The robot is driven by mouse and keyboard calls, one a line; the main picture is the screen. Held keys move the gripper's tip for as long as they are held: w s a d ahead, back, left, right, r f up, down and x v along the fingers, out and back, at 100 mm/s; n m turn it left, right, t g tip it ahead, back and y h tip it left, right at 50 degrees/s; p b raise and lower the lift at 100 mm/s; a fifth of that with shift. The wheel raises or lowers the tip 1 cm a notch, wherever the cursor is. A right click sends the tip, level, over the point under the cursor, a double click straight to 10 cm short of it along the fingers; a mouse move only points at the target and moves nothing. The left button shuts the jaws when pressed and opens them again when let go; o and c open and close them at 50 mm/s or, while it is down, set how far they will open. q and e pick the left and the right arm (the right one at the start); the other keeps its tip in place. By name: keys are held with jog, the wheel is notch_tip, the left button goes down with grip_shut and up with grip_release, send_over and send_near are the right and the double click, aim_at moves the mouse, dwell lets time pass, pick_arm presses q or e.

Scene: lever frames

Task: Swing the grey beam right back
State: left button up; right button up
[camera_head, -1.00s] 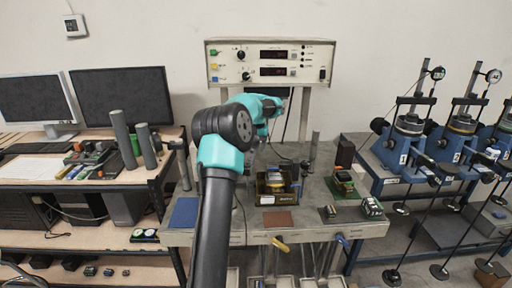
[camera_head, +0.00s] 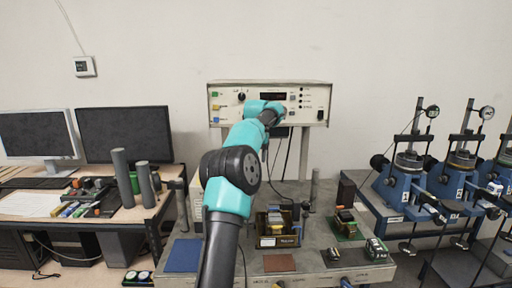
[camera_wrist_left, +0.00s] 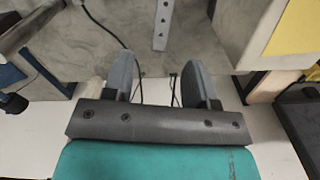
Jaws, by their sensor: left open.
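My left arm rises through the middle of the head view, and its wrist end is in front of the white instrument box. My left gripper's jaws are hard to make out there. In the left wrist view my left gripper (camera_wrist_left: 158,62) is open, with nothing between its two dark fingers. A narrow grey metal strip with holes (camera_wrist_left: 163,25) shows beyond the fingers, apart from them; I cannot tell whether it is the grey beam. No beam can be clearly picked out in the head view, where the arm hides part of the bench. My right gripper is not in view.
The instrument box (camera_head: 225,95) stands behind the grey bench (camera_head: 345,205). A small open black box (camera_head: 278,240), a blue mat (camera_head: 183,256) and a brown mat (camera_head: 279,263) lie on the bench. Blue lever frames (camera_head: 405,180) stand at the right. A thin cable (camera_wrist_left: 103,25) crosses the wrist view.

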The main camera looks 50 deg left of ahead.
pick_arm(q)
jog(key=shift+r, duration=2.2)
